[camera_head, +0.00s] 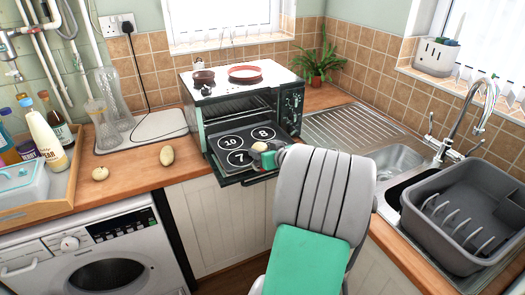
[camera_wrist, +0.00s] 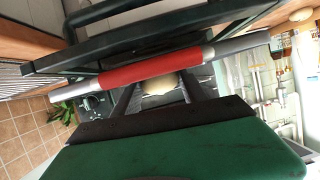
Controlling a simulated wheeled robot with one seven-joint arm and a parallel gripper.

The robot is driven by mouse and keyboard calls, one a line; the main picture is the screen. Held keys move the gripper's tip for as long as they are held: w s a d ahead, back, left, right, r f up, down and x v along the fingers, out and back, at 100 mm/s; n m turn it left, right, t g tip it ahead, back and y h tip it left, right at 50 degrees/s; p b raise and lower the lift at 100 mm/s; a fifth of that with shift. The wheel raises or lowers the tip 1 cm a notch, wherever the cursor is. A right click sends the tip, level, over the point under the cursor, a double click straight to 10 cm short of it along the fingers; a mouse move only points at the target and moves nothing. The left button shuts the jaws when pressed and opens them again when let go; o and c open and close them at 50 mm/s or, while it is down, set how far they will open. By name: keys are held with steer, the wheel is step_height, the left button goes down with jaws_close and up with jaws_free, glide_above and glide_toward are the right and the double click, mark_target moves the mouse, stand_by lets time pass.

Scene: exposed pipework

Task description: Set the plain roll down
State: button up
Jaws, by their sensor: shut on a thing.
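The pale roll (camera_head: 260,147) is in my gripper (camera_head: 264,153), over the dark panel (camera_head: 221,156) marked with numbered white rings at the front of the small oven (camera_head: 208,112). Rings 10, 8 and 7 are readable; any ring under the roll is hidden. In the wrist view the roll (camera_wrist: 184,83) sits between the two dark fingers (camera_wrist: 165,91), partly covered by a red and silver bar (camera_wrist: 150,71). My gripper is shut on the roll. I cannot tell whether the roll touches the panel.
Two more tan rolls lie on the wooden counter, one round (camera_head: 100,173) and one longer (camera_head: 167,155). A wooden tray (camera_head: 68,186) of bottles stands left. The sink (camera_head: 388,160) and grey dish rack (camera_head: 470,215) are right.

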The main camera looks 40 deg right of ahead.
steer(key=shift+f, duration=0.25)
steer(key=o, duration=1.4)
steer(key=shift+r, duration=0.1)
steer(key=shift+c, duration=0.2)
steer(key=shift+r, duration=0.15)
steer(key=shift+s+r, duration=0.1)
steer(key=shift+s, duration=0.25)
steer(key=b+v, duration=0.1)
steer(key=v, duration=1)
steer(key=shift+a+r, duration=0.15)
steer(key=shift+r, duration=0.05)
steer(key=shift+s, duration=0.1)
